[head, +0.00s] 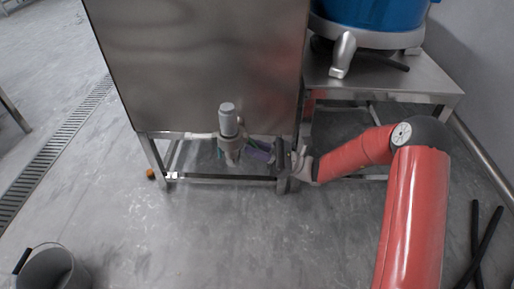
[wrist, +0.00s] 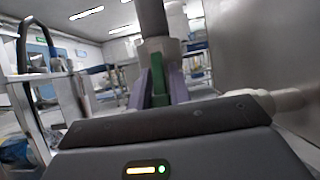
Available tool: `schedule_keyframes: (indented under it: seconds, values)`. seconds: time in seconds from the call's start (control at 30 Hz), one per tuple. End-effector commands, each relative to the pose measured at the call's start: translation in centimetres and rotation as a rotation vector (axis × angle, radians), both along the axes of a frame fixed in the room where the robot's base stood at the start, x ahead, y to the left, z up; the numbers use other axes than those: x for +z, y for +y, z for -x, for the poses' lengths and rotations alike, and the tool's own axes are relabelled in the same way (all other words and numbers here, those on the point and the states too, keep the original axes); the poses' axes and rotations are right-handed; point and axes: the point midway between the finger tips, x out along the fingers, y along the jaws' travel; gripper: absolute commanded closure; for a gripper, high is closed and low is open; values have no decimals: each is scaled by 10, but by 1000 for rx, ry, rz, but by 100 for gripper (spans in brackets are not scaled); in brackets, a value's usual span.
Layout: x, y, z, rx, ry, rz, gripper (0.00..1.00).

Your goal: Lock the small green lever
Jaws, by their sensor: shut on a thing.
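The small green lever (wrist: 158,75) stands upright in the wrist view, under a grey pipe fitting. The two purple fingers of my gripper (wrist: 160,92) are on either side of it, shut on it. In the head view my gripper (head: 258,150) reaches in from the right, under the steel tank, beside the grey valve body (head: 229,125). A small bit of the green lever (head: 220,153) shows left of the valve there. The rest of the lever is hidden behind the valve.
The large steel tank (head: 200,60) stands above on a metal frame. A steel table (head: 425,85) with a blue drum (head: 370,12) is at the right. A grey bucket (head: 52,270) and an orange object (head: 150,173) are on the floor. The floor in front is clear.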

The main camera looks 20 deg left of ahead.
Motion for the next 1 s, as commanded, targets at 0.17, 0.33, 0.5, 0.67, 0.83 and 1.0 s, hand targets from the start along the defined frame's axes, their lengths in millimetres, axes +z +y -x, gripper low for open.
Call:
schedule_keyframes:
  seconds: [0.17,0.33,0.5,0.67,0.83,1.0]
  values:
    - [-1,1,0,-1,6,-26,100]
    - [-1,1,0,-1,7,-29,100]
    - [-1,1,0,-1,7,-29,100]
    - [-1,1,0,-1,6,-28,63]
    - [-1,1,0,0,7,-28,58]
    - [-2,-1,0,-1,7,-28,58]
